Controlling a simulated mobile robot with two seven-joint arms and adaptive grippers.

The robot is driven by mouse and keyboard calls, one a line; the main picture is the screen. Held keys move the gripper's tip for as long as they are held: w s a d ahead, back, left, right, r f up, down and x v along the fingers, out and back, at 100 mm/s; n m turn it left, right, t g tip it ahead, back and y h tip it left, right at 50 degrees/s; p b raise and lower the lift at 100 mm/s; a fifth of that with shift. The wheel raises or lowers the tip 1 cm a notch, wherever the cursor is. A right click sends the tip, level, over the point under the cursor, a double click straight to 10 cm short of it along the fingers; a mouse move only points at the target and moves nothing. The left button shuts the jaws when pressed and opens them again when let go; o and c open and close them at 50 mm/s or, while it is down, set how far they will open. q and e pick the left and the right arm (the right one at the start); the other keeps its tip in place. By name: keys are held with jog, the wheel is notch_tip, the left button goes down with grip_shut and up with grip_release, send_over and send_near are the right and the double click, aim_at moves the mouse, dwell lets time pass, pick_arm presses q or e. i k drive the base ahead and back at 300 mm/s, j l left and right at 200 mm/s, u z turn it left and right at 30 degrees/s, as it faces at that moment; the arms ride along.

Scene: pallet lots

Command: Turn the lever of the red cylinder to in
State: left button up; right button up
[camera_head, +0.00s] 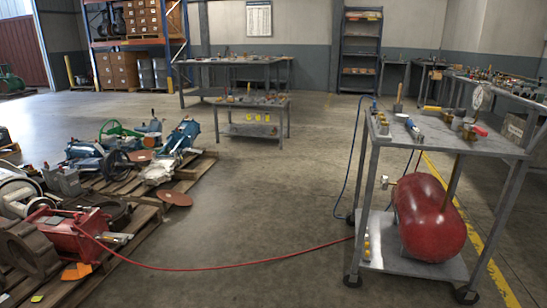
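A red boxy machine part (75,234), which may be the red cylinder, lies on the pallet (142,217) at the lower left. A small light-coloured fitting (118,240) shows at its right end; I cannot make out a lever or its position. A red hose (250,262) runs from it across the floor to the cart. A rounded red tank (428,217) lies on the cart's lower shelf, with a small brassy fitting (385,181) at its upper left. Neither of my grippers is in view.
The grey cart (425,128) stands at the right with small tools and a gauge (481,97) on top. A blue hose (352,160) hangs at its left. Other machine parts crowd the pallets. The floor (265,200) between pallets and cart is open except for the hose.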

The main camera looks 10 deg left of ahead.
aim_at(90, 210)
jog(key=i+j+u, duration=0.1)
jog(key=i+u, duration=0.25)
jog(key=i+l+u, duration=0.1)
jog(key=i+u, duration=0.25)
jog(key=i, duration=0.2)
jog(key=i+l+u, duration=0.2)
jog(key=i+u, duration=0.15)
jog(key=i, duration=0.15)
